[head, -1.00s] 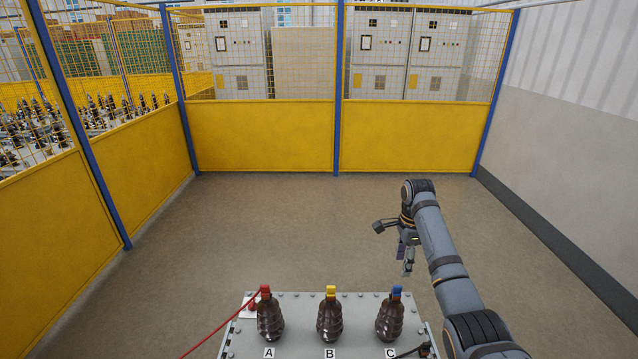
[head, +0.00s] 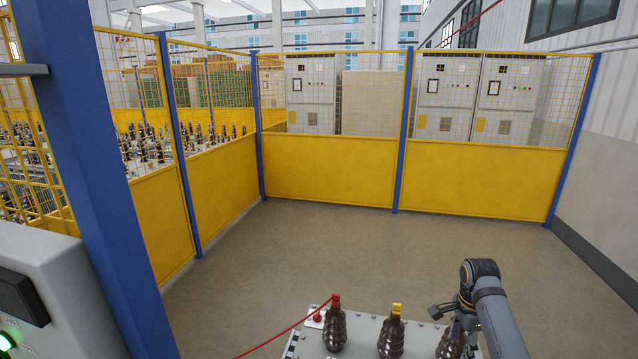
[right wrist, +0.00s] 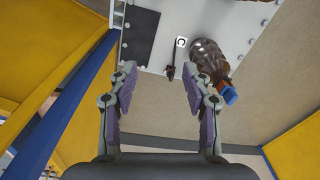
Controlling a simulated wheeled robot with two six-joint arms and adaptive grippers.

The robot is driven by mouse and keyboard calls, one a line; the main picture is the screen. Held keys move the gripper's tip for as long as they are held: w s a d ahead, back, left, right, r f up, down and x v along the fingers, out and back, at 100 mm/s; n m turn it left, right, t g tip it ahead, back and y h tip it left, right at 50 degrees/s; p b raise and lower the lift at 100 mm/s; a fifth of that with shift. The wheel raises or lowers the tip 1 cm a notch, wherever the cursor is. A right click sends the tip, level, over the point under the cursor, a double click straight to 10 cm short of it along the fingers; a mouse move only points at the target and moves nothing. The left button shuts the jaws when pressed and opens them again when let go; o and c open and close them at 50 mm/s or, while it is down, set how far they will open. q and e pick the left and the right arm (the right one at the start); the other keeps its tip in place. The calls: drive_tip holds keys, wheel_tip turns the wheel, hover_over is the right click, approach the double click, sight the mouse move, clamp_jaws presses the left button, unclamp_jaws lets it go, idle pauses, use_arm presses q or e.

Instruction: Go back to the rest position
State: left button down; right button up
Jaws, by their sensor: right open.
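In the head view, a dark ribbed insulator with a red cap (head: 335,332) and one with a yellow cap (head: 391,335) stand on the grey transformer lid (head: 363,328) at the bottom edge. A third, C, is mostly hidden behind my right arm there. In the right wrist view it shows with its blue cap (right wrist: 228,92), beside the label C (right wrist: 181,42) and just beyond the right finger. My right gripper (right wrist: 158,72) is open, with nothing between its fingers. It hangs above and apart from the lid. My left gripper is out of view.
A red cable (head: 285,334) runs left from the lid. A blue post (head: 95,180) and a grey control box (head: 50,290) with a green light stand at the left. Yellow fencing (head: 330,170) encloses the bare floor (head: 300,245) behind the lid.

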drive_tip(key=s+a+f+n+t, duration=0.1)
drive_tip(key=s+a+f+n, duration=0.35)
drive_tip(key=s, duration=0.25)
drive_tip(key=s+a+f+n+t, duration=0.1)
drive_tip(key=s+a+f+n, duration=0.25)
drive_tip(key=s+n, duration=0.25)
drive_tip(key=s+a+r+n+t, duration=0.1)
drive_tip(key=s+a+r+n, duration=0.15)
drive_tip(key=s+n, duration=0.8)
drive_tip(key=s+d+f+m+b, duration=0.1)
drive_tip(key=s+f+b, duration=0.2)
drive_tip(key=f, duration=1.3)
drive_tip(key=s+d+f+m+b, duration=0.1)
drive_tip(key=s+f+m+b, duration=0.15)
drive_tip(key=f, duration=1.35)
use_arm(q)
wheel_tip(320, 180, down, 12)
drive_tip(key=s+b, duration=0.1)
drive_tip(key=b, duration=0.5)
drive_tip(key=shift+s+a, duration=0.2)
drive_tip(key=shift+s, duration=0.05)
use_arm(e)
drive_tip(key=s+f+g, duration=0.1)
drive_tip(key=s+f, duration=0.8)
drive_tip(key=f, duration=0.2)
drive_tip(key=s+d+f+g, duration=0.1)
drive_tip(key=s+f, duration=0.8)
drive_tip(key=f, duration=0.3)
drive_tip(key=shift+s+n, duration=0.3)
drive_tip(key=shift+n, duration=0.05)
